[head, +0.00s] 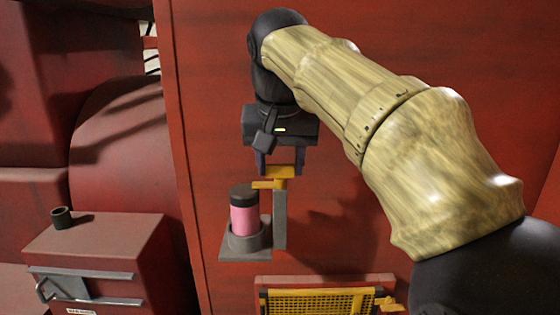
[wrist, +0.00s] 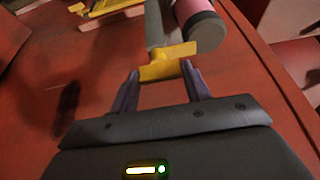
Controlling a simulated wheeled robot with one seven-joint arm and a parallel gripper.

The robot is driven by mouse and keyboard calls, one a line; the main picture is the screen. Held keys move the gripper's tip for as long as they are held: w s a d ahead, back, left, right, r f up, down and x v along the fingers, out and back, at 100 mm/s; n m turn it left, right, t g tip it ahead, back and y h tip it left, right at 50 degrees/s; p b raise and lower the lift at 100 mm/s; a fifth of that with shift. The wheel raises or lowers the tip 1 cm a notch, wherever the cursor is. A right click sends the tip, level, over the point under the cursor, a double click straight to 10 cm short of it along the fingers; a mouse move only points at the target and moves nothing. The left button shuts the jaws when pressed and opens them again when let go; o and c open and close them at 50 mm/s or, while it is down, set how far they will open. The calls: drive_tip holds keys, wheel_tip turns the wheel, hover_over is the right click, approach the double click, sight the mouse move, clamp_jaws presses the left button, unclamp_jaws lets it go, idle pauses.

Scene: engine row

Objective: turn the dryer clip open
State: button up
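The dryer clip is a yellow piece (head: 283,172) on top of a grey upright post (head: 280,220). Its narrow arm reaches left over the black cap of a pink canister (head: 244,218), which stands upright in a grey cup. In the wrist view the clip's wide yellow tab (wrist: 165,66) lies between my fingertips. My gripper (head: 280,165) comes down from above, its fingers apart on either side of the tab. The wrist view shows my gripper (wrist: 160,82) with a small gap at the left finger; the right finger is very near or touching the tab's end.
A red panel (head: 340,215) stands behind the post. Below is a yellow mesh grille (head: 315,301) with a yellow latch at its right. At lower left is a red box (head: 100,250) with a metal handle and a short dark pipe on top. The panel right of the post is clear.

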drive_tip(key=c, duration=0.4)
drive_tip(key=shift+n, duration=0.4)
drive_tip(key=shift+o, duration=0.2)
drive_tip(key=n+y, duration=0.1)
drive_tip(key=n+p, duration=0.1)
drive_tip(key=n, duration=0.1)
drive_tip(key=shift+w+d+r+n+y, duration=0.1)
drive_tip(key=shift+d+n+y, duration=0.1)
drive_tip(key=shift+n+y, duration=0.15)
drive_tip(key=n, duration=0.2)
drive_tip(key=n+g+y+p, duration=0.1)
drive_tip(key=n, duration=0.1)
drive_tip(key=shift+y, duration=0.25)
drive_tip(key=n+g+p, duration=0.1)
drive_tip(key=n, duration=0.1)
drive_tip(key=n+y+p, duration=0.1)
drive_tip(key=n, duration=0.2)
drive_tip(key=shift+w+d+g, duration=0.15)
drive_tip(key=shift+g, duration=0.25)
drive_tip(key=n, duration=0.2)
drive_tip(key=n+g+p, duration=0.1)
drive_tip(key=n, duration=0.1)
drive_tip(key=shift+n+g, duration=0.25)
drive_tip(key=shift+g, duration=0.05)
drive_tip(key=shift+c, duration=0.2)
drive_tip(key=shift+y, duration=0.3)
